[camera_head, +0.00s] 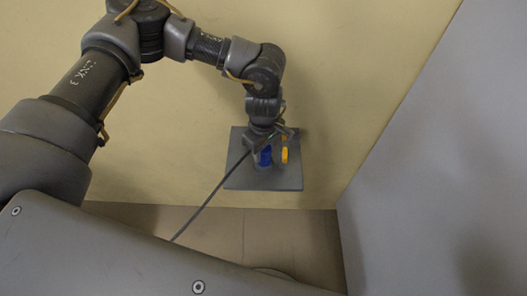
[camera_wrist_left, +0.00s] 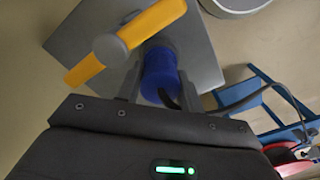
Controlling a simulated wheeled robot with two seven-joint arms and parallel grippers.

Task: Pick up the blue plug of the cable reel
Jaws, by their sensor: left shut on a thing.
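The blue plug (camera_wrist_left: 160,72) is between the two fingers of my left gripper (camera_wrist_left: 158,88), which is shut on it. In the head view the blue plug (camera_head: 266,155) shows in front of the grey socket box (camera_head: 290,181), with my left gripper (camera_head: 268,147) at it. A dark cable (camera_head: 208,199) runs from the plug down to the left. In the left wrist view the plug is against the face of the grey box (camera_wrist_left: 200,50); whether it is seated in a socket is hidden. My right gripper is in neither view.
A yellow handle (camera_wrist_left: 125,42) on the box lies close beside the plug. In the left wrist view a blue frame (camera_wrist_left: 262,92) with a red reel (camera_wrist_left: 280,155) stands at the lower right. A grey panel (camera_head: 440,150) fills the right of the head view.

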